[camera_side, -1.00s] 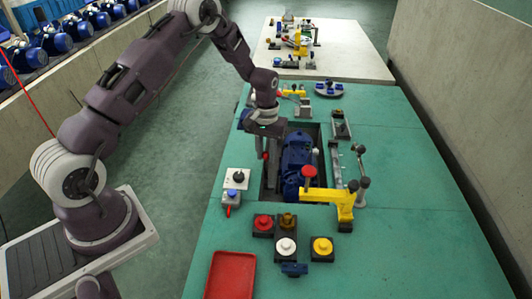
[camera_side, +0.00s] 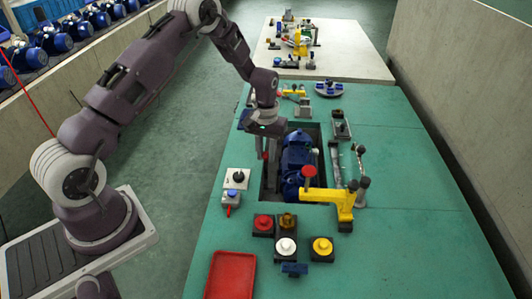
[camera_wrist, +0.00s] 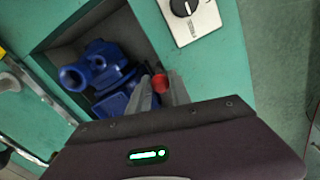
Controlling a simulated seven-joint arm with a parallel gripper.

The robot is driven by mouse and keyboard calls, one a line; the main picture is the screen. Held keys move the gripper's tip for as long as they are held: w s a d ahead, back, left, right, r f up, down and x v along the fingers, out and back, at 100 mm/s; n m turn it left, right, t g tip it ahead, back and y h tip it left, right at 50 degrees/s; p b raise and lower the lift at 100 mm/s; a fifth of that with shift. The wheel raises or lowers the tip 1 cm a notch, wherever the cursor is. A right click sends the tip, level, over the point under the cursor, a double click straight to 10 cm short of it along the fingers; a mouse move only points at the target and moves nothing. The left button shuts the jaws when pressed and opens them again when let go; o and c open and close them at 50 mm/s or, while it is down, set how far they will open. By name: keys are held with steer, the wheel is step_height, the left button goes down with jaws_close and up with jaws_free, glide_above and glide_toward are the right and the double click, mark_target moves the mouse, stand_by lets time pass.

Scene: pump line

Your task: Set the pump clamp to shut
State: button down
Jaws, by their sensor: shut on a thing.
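The blue pump (camera_side: 300,160) sits in a dark recess in the green table; it also shows in the wrist view (camera_wrist: 103,68). My gripper (camera_side: 265,157) is low at the left edge of the recess, beside the pump. In the wrist view, my gripper (camera_wrist: 160,82) has its fingers shut on a red knob (camera_wrist: 160,83). The part below the knob is hidden by the fingers, so I cannot tell the clamp's position.
A white panel with a black dial (camera_side: 237,177) stands left of the recess. Red, white and yellow buttons (camera_side: 286,246) and a red tray (camera_side: 231,275) are in front. Another yellow clamp (camera_side: 292,92) is behind.

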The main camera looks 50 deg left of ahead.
stand_by(0.4)
steer(key=shift+w+d+r, duration=0.1)
steer(key=shift+w+d, duration=1.15)
steer(key=c, duration=1.2)
jaws_free()
steer(key=shift+c, duration=0.2)
steer(key=shift+o, duration=0.3)
step_height(320, 180, up, 7)
